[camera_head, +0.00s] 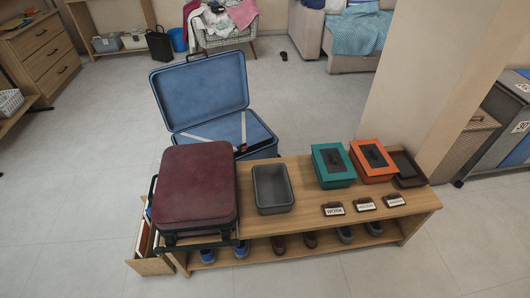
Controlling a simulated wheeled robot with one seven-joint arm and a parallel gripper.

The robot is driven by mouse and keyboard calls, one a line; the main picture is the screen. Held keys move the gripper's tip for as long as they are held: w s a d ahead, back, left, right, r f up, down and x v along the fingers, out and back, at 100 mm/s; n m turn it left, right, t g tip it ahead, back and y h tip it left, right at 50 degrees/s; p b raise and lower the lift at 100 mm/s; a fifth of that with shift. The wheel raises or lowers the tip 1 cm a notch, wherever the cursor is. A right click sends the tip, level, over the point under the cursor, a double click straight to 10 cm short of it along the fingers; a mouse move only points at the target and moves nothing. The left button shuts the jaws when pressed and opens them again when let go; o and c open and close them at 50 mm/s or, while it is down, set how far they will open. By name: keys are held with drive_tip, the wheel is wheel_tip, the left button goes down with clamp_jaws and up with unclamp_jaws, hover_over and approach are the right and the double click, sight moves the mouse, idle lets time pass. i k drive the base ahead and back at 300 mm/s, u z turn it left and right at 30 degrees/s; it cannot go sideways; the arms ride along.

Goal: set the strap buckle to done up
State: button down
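A blue suitcase (200,92) stands open on the floor behind the bench, its lid raised. Pale straps (243,128) lie across its lower half, one upright and one slanting. A small dark piece (243,147) shows at the lower end of the upright strap; I cannot tell whether it is the buckle or whether it is fastened. A shut maroon suitcase (197,184) lies on the left end of the bench, and no buckle can be made out on it. My gripper is not in view.
The wooden bench (310,218) bears a grey tray (273,207), a teal box (333,182), an orange box (359,164) and small signs, with shoes below. A pillar (425,75) stands behind its right end.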

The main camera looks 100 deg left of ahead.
sight(243, 147)
drive_tip(key=u, duration=0.05)
drive_tip(key=i, duration=0.75)
drive_tip(key=u, duration=3.6)
drive_tip(key=i, duration=1)
drive_tip(key=z, duration=0.05)
